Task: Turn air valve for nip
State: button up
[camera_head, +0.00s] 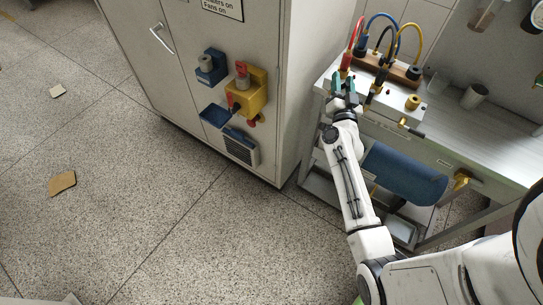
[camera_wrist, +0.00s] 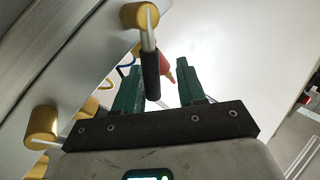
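My gripper (camera_head: 345,86) has two green fingers and is at the left front of the valve panel on the bench; it also shows in the wrist view (camera_wrist: 160,68). The fingers are apart. A valve lever with a black grip (camera_wrist: 151,75) hangs from a yellow round fitting (camera_wrist: 140,15) and lies between the fingers in the wrist picture, nearer the left finger. I cannot tell whether it touches. In the head view a black lever (camera_head: 369,98) is just right of the gripper. Another black-gripped lever (camera_head: 414,131) is further right, below a yellow knob (camera_head: 412,102).
Red, blue, black and yellow hoses (camera_head: 383,32) rise behind the panel. A blue roll (camera_head: 403,175) lies under the bench. A grey cabinet (camera_head: 215,60) with a yellow switch box (camera_head: 248,95) stands left. The floor (camera_head: 140,210) is mostly clear, with a brown scrap (camera_head: 62,183).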

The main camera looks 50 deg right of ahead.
jog(key=shift+w+r+n+y+p, duration=0.65)
jog(key=shift+n+p, duration=0.45)
jog(key=shift+p, duration=1.1)
jog(key=n+p, duration=0.1)
jog(key=p, duration=0.2)
jog(key=w+n+g+y+p, duration=0.1)
jog(key=p, duration=0.2)
jog(key=shift+w+a+n+p, duration=0.15)
jog(key=shift+w+n+p, duration=0.05)
jog(key=shift+n+p, duration=0.1)
jog(key=v, duration=1.1)
jog(key=w+a+f+n+t+y+b, duration=0.3)
jog(key=w+a+n+y, duration=0.4)
jog(key=a+y, duration=0.4)
jog(key=s+a+f+n+g+y+b, duration=0.1)
jog(key=a+f+g+y, duration=0.1)
jog(key=a, duration=0.4)
jog(key=s+a+f+n+g+y+b, duration=0.1)
jog(key=a+f+n+g+y, duration=0.1)
jog(key=a, duration=0.4)
jog(key=shift+a+f+y, duration=0.2)
jog(key=shift+f+y, duration=0.1)
jog(key=shift+y, duration=0.05)
jog(key=shift+w, duration=0.1)
